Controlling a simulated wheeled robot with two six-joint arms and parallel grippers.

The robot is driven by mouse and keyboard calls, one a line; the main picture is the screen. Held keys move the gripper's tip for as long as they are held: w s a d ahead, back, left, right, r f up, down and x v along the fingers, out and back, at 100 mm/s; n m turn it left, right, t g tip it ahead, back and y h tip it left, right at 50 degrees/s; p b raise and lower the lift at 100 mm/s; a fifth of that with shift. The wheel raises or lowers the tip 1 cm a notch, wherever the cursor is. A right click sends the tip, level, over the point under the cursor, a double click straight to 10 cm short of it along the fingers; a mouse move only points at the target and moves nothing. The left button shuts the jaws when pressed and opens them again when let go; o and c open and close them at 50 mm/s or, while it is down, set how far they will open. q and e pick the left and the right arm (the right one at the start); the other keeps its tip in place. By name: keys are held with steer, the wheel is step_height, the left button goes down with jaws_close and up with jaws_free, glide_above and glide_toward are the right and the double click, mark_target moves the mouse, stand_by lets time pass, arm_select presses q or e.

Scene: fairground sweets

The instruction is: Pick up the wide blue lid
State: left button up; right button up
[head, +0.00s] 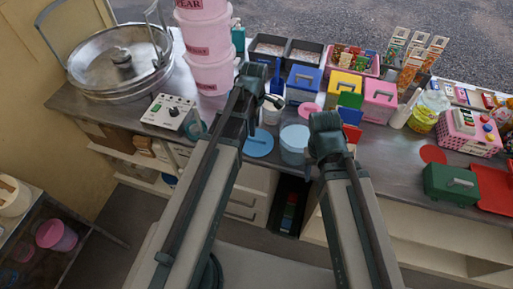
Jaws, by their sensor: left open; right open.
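A flat light-blue disc with a small handle, seemingly the wide blue lid (259,143), lies on the metal counter, left of a light-blue tub (294,145). My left gripper (258,105) is above and behind the lid in the picture, open, with nothing seen in it. My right gripper (326,138) is to the right of the light-blue tub, open, its fingertips mostly hidden by its own wrist. Neither gripper visibly touches the lid.
Pink tubs (210,75) stand stacked behind my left arm. A control box (172,112) is left of it. Blue (303,82), yellow (342,84) and pink (379,100) boxes crowd the back.

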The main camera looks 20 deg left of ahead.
mark_target(256, 139)
arm_select(q)
steer(key=shift+f+b, duration=0.4)
steer(key=shift+f, duration=0.5)
arm_select(e)
steer(key=shift+f, duration=0.9)
arm_select(q)
steer(key=f+b, duration=0.5)
steer(key=shift+w+d+f, duration=0.15)
steer(key=shift+w+d, duration=0.1)
arm_select(e)
step_height(256, 139, down, 5)
steer(key=shift+f, duration=0.1)
arm_select(q)
jaws_close()
